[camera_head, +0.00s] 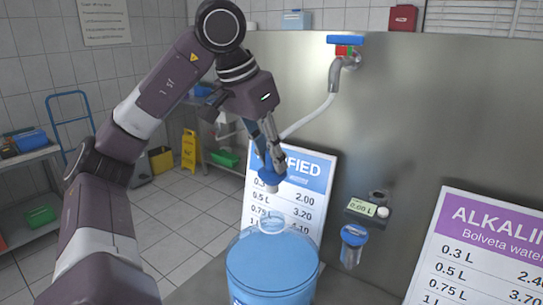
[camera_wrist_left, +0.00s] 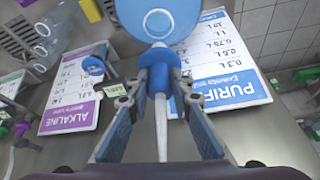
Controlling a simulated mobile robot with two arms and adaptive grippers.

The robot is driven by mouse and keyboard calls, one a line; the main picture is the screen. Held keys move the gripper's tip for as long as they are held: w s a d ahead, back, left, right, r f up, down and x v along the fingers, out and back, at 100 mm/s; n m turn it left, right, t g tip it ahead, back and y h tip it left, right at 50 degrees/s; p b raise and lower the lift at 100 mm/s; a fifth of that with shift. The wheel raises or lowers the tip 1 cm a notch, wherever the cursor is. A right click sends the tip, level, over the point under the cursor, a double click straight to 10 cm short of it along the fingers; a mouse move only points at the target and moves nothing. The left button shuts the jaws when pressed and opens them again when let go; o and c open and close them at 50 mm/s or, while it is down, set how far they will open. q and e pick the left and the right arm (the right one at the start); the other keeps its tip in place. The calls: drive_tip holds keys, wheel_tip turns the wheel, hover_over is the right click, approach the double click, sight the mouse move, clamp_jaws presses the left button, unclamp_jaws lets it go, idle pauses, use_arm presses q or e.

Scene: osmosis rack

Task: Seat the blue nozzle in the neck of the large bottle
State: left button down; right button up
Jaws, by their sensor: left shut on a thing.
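My left gripper (camera_head: 275,168) is shut on the blue nozzle (camera_head: 270,183) and holds it above the large blue bottle (camera_head: 272,268). The bottle stands upright, and its open neck (camera_head: 271,224) is below the nozzle with a gap between them. In the left wrist view the fingertips (camera_wrist_left: 160,85) close around the blue nozzle (camera_wrist_left: 159,60), with a white hose (camera_wrist_left: 162,130) running back between the fingers. The bottle (camera_wrist_left: 128,12) and its round neck (camera_wrist_left: 158,23) lie just beyond the nozzle tip. My right gripper is not in view.
A steel panel (camera_head: 400,110) stands behind, with a blue-handled tap (camera_head: 345,41) joined to the white hose. A purified-water price board (camera_head: 315,180) stands behind the bottle. At right are a small display (camera_head: 362,207), a blue-capped filter (camera_head: 353,245) and an alkaline board (camera_head: 480,250).

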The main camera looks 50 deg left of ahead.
sight(268, 190)
use_arm(q)
drive_tip(key=shift+f+b, duration=2.75)
drive_tip(key=shift+f, duration=0.55)
drive_tip(key=shift+f+b, duration=0.3)
drive_tip(key=shift+f, duration=0.05)
drive_tip(key=shift+f+b, duration=0.9)
drive_tip(key=shift+f, duration=0.15)
drive_tip(key=shift+f+b, duration=0.4)
drive_tip(key=shift+f, duration=0.05)
